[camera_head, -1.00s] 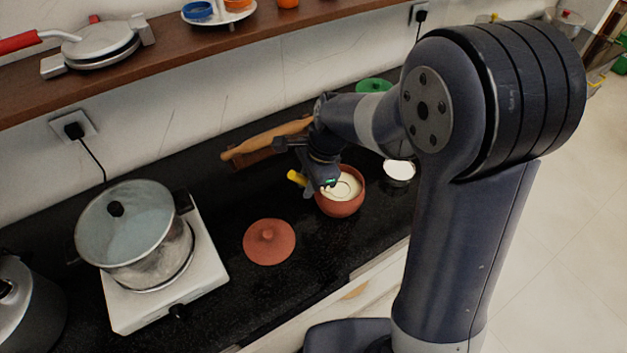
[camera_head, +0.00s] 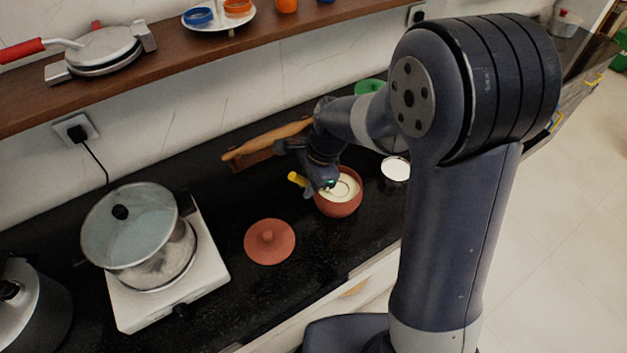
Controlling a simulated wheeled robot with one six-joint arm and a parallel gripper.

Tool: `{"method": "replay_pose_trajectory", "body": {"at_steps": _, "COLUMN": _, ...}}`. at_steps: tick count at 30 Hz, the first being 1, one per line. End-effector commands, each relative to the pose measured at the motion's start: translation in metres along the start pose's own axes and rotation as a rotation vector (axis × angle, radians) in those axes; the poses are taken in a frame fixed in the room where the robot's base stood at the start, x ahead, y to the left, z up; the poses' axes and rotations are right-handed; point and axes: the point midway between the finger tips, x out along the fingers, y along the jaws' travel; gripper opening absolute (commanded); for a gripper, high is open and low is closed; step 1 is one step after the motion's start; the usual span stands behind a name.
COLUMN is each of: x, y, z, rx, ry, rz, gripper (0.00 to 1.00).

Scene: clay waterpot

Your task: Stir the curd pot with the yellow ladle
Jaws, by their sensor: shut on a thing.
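The curd pot (camera_head: 340,206) is a round terracotta pot on the black counter, open at the top, with white curd (camera_head: 349,187) inside. The yellow ladle (camera_head: 297,179) shows its yellow handle end just left of my gripper (camera_head: 327,186). My gripper is at the pot's left rim and is shut on the ladle. A thin curved line shows in the curd, seemingly the ladle's lower end; the rest of the ladle is hidden by my gripper. The terracotta lid (camera_head: 269,242) lies on the counter to the left of the pot.
A steel bowl of white contents (camera_head: 395,170) stands close right of the pot. A rolling pin (camera_head: 268,140) lies behind. A lidded steel pot (camera_head: 138,238) sits on a white stove (camera_head: 205,273) at left. A wooden shelf (camera_head: 170,75) runs above the counter.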

Motion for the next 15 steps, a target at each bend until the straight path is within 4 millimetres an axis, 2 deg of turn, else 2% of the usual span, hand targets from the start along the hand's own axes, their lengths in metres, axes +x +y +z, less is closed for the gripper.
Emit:
{"method": "replay_pose_trajectory", "body": {"at_steps": 5, "x": -0.001, "y": 0.011, "z": 0.005, "rx": 0.001, "ry": 0.0, "rz": 0.0, "gripper": 0.0}}
{"method": "replay_pose_trajectory", "body": {"at_steps": 9, "x": -0.003, "y": 0.02, "z": 0.0, "rx": 0.003, "ry": 0.0, "rz": 0.0, "gripper": 0.0}}
{"method": "replay_pose_trajectory", "body": {"at_steps": 15, "x": -0.006, "y": 0.017, "z": -0.013, "rx": 0.003, "ry": 0.0, "rz": -0.001, "gripper": 0.0}}
